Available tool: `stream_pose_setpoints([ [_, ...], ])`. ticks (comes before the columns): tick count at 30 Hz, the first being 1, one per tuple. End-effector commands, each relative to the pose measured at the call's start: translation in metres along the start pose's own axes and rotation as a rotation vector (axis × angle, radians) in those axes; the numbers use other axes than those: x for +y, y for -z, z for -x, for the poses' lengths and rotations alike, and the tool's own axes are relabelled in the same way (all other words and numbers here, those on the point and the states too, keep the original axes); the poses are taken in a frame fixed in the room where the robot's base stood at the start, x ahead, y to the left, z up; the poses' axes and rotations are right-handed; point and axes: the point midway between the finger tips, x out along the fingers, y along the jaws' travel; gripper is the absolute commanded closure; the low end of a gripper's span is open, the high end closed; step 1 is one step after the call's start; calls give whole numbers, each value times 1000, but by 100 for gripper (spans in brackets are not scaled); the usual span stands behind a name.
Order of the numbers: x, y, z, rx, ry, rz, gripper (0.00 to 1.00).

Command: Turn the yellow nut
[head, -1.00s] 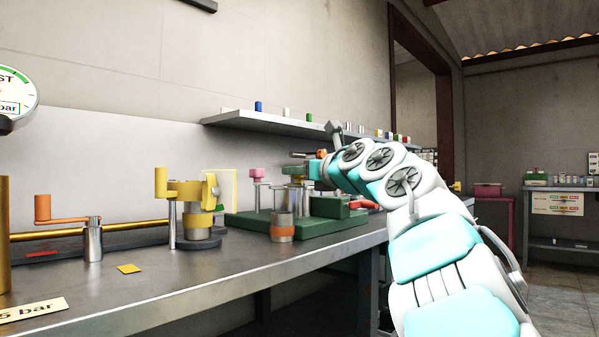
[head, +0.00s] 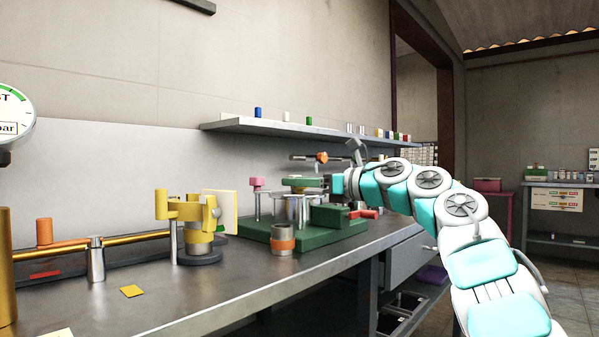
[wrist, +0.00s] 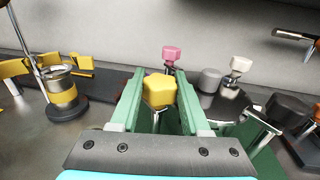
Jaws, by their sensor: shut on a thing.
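The yellow nut (wrist: 159,91) is a six-sided knob in the middle of the wrist view, between the two green fingers of my gripper (wrist: 160,102). The fingers are shut on its sides. In the head view my gripper (head: 306,184) is over the green base (head: 325,236) on the bench, and the nut is hidden there. A pink knob (wrist: 171,54) on a post stands behind it; it also shows in the head view (head: 257,182). Grey (wrist: 210,79), white (wrist: 237,65) and black (wrist: 288,109) knobs are to the right of the nut.
A yellow clamp-like fitting (head: 190,209) stands left of the green base. A grey cup with an orange band (head: 283,239) is at the base's front. A shelf (head: 290,127) hangs on the wall behind.

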Motion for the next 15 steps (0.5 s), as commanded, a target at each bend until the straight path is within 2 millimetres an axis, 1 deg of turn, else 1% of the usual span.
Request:
stream_pose_setpoints([
  [1,-1,-6,0,-3,-26,-1,100],
  [15,-1,-8,-1,-3,-268,-4,100],
])
